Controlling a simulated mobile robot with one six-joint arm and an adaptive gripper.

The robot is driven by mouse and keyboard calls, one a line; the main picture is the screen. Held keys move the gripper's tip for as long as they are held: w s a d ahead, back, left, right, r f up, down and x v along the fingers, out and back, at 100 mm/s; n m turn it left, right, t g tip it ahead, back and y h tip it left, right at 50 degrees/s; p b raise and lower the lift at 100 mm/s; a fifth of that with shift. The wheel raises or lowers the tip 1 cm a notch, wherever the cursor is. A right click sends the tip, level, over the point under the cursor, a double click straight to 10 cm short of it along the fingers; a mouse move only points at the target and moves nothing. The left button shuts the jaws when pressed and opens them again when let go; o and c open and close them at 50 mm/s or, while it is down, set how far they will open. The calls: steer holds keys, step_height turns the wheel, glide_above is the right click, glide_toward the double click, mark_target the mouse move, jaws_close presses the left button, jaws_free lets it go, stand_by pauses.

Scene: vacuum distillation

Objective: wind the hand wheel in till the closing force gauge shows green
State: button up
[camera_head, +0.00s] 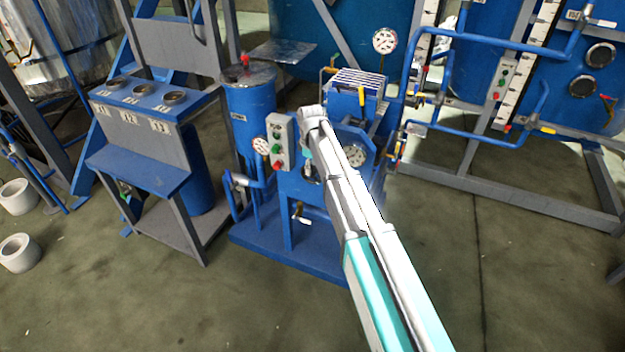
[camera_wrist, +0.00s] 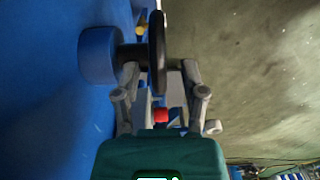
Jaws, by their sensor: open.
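In the wrist view the hand wheel (camera_wrist: 157,42) shows nearly edge-on as a dark disc, on a short shaft from a blue cylinder (camera_wrist: 98,55). My gripper (camera_wrist: 161,70) is open, with one finger on each side of the wheel's rim; I cannot tell whether either finger touches it. In the head view my arm reaches to the blue machine and hides the wheel and most of my gripper. Dial gauges show at the machine's left (camera_head: 260,145) and above it (camera_head: 385,40). I cannot tell which is the closing force gauge, and no green reading is legible.
A control box (camera_head: 280,142) with green and red buttons stands beside the blue column (camera_head: 252,105). A blue-grey bench (camera_head: 140,165) with round openings is at the left. Blue pipes (camera_head: 480,140) run at the right. The floor in front is clear.

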mark_target(312, 183)
steer(key=shift+f+b, duration=1.55)
steer(key=shift+f, duration=0.3)
jaws_close()
